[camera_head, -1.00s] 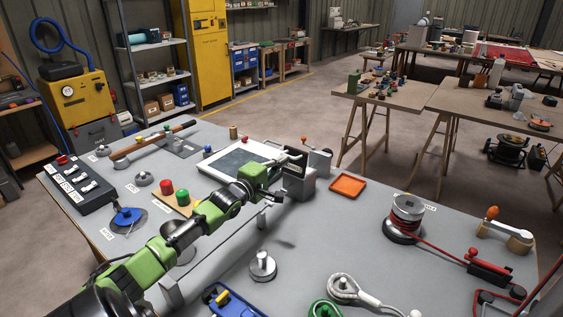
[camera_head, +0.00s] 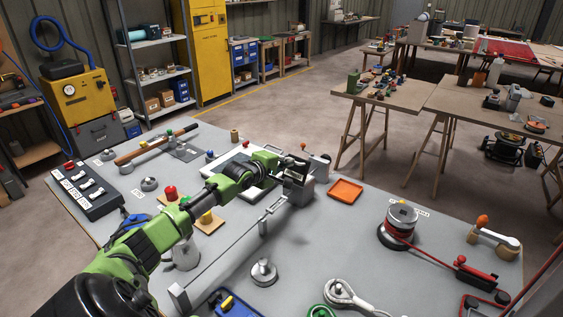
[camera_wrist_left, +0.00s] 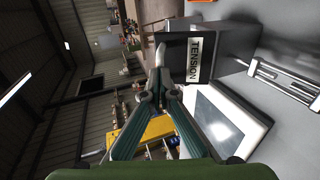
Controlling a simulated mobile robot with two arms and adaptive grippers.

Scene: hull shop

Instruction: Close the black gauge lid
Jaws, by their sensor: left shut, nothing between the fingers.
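The tension gauge is a grey box (camera_head: 304,194) at the far edge of my table, with a dark upper part (camera_head: 292,172). In the left wrist view the black panel (camera_wrist_left: 228,48) carries a white label reading TENSION, with the box beside it. My left gripper (camera_head: 302,160) is at the top of the dark part in the head view. In the left wrist view its fingers (camera_wrist_left: 160,52) are shut and empty, with the tips close to the panel's edge. I cannot tell whether they touch, or the lid's exact angle. My right gripper is not in view.
A white-framed screen (camera_head: 236,162) lies behind my left arm.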

